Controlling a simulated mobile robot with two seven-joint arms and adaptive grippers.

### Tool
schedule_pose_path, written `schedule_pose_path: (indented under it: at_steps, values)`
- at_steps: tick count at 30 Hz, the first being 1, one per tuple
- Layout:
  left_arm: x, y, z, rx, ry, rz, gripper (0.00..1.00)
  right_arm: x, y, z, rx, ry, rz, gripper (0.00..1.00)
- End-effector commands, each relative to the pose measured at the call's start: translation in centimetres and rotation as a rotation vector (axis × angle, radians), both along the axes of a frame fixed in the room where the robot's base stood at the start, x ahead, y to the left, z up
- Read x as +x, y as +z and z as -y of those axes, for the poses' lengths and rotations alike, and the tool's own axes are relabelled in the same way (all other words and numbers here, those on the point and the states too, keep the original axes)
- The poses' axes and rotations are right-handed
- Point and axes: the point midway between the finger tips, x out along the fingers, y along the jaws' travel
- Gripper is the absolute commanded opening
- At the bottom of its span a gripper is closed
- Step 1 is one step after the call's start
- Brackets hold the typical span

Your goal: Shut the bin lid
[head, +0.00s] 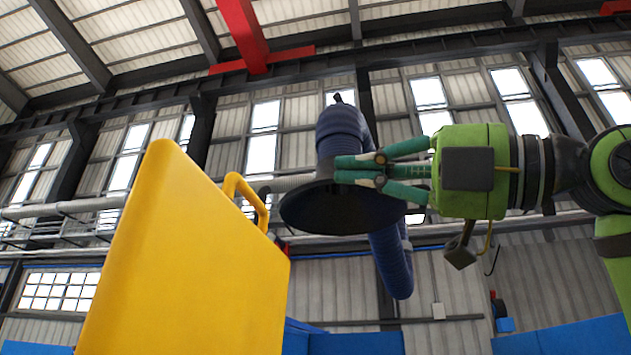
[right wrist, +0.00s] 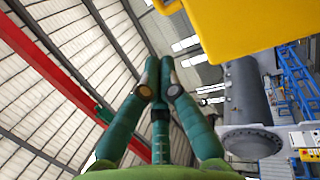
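The yellow bin lid (head: 190,270) stands raised and tilted at the left of the head view, with a yellow loop handle (head: 262,212) on its right edge. It also shows at the top right of the right wrist view (right wrist: 260,28). The bin's body cannot be made out. My right gripper (head: 340,170) comes in from the right with its fingers pointing left toward the lid. Its fingertips (right wrist: 158,66) are together with nothing seen between them. It appears apart from the lid and handle, to their right. My left gripper is not in view.
A blue extraction hose with a dark round hood (head: 320,212) hangs behind my right gripper. Blue panels (head: 355,343) stand low at the back. In the right wrist view a grey flanged cylinder (right wrist: 245,95) and blue racking (right wrist: 298,75) stand at right.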

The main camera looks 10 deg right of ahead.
Motion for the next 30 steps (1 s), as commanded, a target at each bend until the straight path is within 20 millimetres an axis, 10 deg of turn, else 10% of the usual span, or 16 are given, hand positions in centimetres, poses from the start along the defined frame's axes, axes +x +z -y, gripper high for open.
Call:
schedule_pose_path:
  at_steps: [15,30]
  values:
    - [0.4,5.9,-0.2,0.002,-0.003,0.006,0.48,5.0,3.1,-8.8,-0.002,0.006,-0.003,0.0]
    - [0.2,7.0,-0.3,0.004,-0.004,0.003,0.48,6.2,3.2,-10.8,0.0,0.004,-0.001,0.0]
